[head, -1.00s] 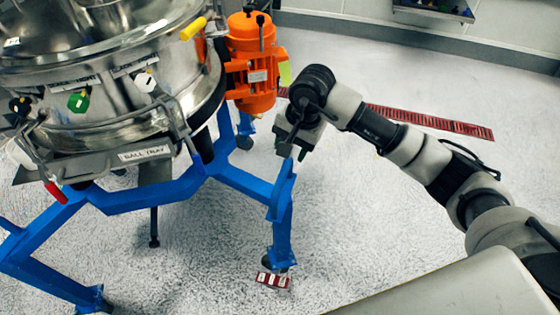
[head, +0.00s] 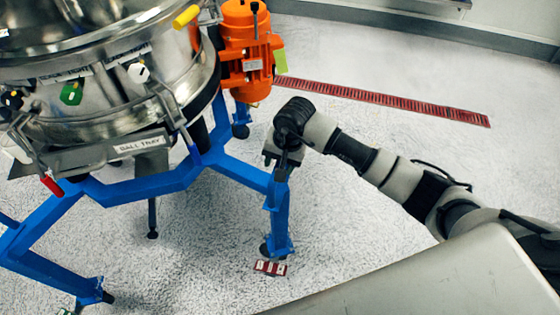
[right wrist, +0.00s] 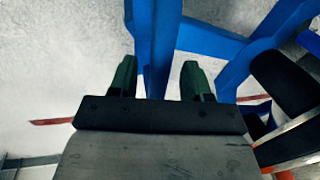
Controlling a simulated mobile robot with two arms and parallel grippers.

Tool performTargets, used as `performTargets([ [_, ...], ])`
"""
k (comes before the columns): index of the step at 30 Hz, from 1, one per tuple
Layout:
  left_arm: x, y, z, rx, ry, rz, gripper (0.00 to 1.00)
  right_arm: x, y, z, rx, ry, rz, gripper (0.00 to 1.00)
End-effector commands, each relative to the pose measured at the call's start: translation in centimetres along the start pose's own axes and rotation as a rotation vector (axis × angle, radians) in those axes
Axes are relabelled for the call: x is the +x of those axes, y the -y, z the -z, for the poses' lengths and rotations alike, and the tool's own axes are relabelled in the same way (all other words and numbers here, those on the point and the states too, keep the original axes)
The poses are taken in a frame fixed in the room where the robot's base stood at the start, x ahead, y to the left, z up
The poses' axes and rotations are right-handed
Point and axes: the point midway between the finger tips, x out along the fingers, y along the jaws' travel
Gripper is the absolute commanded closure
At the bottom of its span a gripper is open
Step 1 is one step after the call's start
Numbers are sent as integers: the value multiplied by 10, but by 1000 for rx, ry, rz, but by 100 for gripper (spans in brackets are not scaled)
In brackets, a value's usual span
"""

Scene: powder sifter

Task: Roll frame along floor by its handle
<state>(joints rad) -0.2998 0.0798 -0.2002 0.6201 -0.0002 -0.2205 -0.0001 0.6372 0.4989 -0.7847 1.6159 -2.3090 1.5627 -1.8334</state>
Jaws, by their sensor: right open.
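The blue wheeled frame (head: 140,188) carries the steel sifter (head: 110,100) and stands on the floor at left. I cannot tell which part is the handle. My right gripper (head: 281,172) is at the top of this post, hiding part of it. In the right wrist view, the open green fingers (right wrist: 159,75) stand on either side of a blue bar (right wrist: 160,30), with gaps showing beside the fingertips. My left gripper is not in view.
An orange motor (head: 246,48) hangs on the sifter's right side, behind my gripper. A red floor grating (head: 385,99) runs along the back. Speckled floor (head: 350,215) is clear to the right of the frame, up to the far wall.

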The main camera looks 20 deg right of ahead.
Motion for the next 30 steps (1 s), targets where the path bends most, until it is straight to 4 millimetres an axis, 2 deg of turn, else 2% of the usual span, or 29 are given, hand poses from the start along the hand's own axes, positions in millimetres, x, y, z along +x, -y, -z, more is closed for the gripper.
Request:
performTargets([
  [8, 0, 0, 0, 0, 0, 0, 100, 2, 0, 0, 1, 0, 0, 52],
  [15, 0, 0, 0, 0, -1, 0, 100, 1, 0, 0, 1, 0, 0, 88],
  [18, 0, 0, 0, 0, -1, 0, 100, 1, 0, 0, 1, 0, -1, 100],
  [30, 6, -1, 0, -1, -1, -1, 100, 4, 5, 0, 1, -2, 1, 100],
])
